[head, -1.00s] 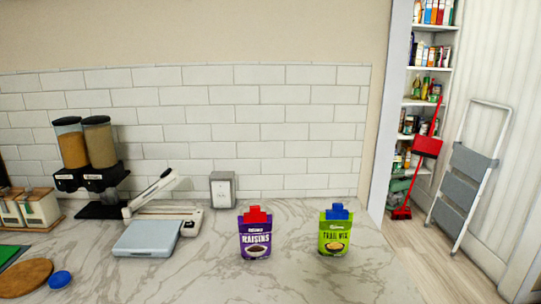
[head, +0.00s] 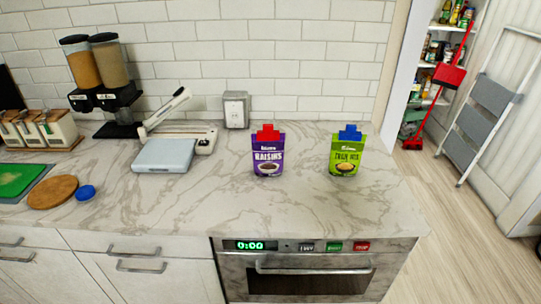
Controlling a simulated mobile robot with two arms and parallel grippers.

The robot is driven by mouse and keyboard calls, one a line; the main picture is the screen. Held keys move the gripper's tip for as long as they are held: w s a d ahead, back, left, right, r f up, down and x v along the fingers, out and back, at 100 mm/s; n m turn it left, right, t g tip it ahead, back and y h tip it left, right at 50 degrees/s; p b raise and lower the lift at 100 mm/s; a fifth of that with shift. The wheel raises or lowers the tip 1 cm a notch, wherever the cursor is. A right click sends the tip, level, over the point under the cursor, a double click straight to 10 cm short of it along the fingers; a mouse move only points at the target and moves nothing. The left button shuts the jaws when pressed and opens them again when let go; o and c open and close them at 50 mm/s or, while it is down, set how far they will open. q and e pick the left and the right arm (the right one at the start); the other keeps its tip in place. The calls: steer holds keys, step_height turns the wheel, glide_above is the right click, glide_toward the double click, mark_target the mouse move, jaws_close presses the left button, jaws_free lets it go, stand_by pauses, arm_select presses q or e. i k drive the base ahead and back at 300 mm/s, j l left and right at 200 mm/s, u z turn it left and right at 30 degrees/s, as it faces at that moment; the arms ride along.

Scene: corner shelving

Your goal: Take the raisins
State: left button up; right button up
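The raisins (head: 268,155) are a purple pouch with a red cap, standing upright on the marble counter (head: 230,200), a little right of the middle of the head view. A green trail mix pouch (head: 346,155) with a blue cap stands upright to their right, with a clear gap between the two. Neither of my grippers shows in the head view.
A grey-blue sealer device (head: 164,155), cereal dispensers (head: 108,75), a round wooden board (head: 52,191) and a blue lid (head: 85,192) are on the counter's left. An oven (head: 310,272) is below the front edge. A step ladder (head: 490,100) and red broom (head: 447,76) stand right. Counter front is clear.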

mark_target(268, 157)
steer(key=k+z, duration=0.2)
steer(key=z, duration=0.3)
steer(key=k+l+z, duration=0.1)
steer(key=k+z, duration=0.15)
steer(key=z, duration=0.25)
